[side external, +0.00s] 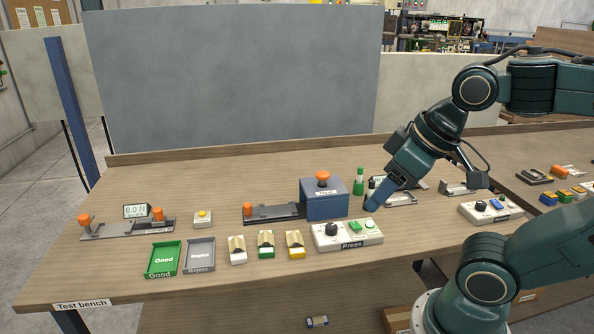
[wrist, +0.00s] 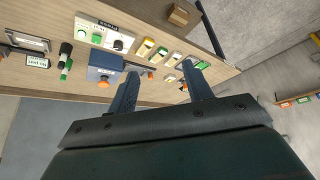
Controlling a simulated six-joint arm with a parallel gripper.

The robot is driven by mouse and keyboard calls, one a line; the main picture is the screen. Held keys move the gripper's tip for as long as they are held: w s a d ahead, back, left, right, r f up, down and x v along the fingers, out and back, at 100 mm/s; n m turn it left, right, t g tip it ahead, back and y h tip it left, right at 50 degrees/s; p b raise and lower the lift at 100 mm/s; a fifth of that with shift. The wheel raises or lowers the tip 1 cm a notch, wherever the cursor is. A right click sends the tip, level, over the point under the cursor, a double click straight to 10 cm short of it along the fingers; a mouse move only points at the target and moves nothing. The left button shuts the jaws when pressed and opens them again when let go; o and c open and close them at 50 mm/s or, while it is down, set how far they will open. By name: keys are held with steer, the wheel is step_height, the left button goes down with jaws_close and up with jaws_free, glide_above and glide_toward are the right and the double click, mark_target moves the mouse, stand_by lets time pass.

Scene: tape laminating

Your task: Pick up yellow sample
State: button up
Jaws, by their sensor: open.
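The yellow sample (side external: 295,245), a small yellow block with a tan strip on top, lies on the bench at the right end of a row of three. The green sample (side external: 266,244) and the white sample (side external: 237,250) lie to its left. The yellow sample also shows small in the wrist view (wrist: 146,48), nearest the press control box. My gripper (side external: 373,203) is above the bench, right of and behind the yellow sample and well apart from it. In the wrist view my gripper (wrist: 160,69) has its two fingers wide apart with nothing held between them.
The press control box (side external: 347,234) stands just right of the yellow sample. A blue press block (side external: 326,203) with an orange knob stands behind it, close to my gripper. A green Good tray (side external: 163,259) and grey Reject tray (side external: 199,254) lie left. The front bench strip is clear.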

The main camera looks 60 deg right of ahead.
steer(key=shift+o, duration=1.1)
steer(key=w+d+f+m+g, duration=0.25)
steer(key=w+m, duration=0.25)
steer(key=w, duration=0.8)
steer(key=w+d+f+m+g, duration=0.3)
steer(key=w+d+f, duration=0.3)
steer(key=w+f, duration=0.4)
steer(key=shift+w+d+m, duration=0.4)
steer(key=shift+w+m, duration=0.05)
steer(key=shift+m, duration=0.35)
glide_above(294, 234)
steer(key=shift+d+f, duration=0.15)
steer(key=shift+f, duration=4.1)
steer(key=shift+f, duration=0.1)
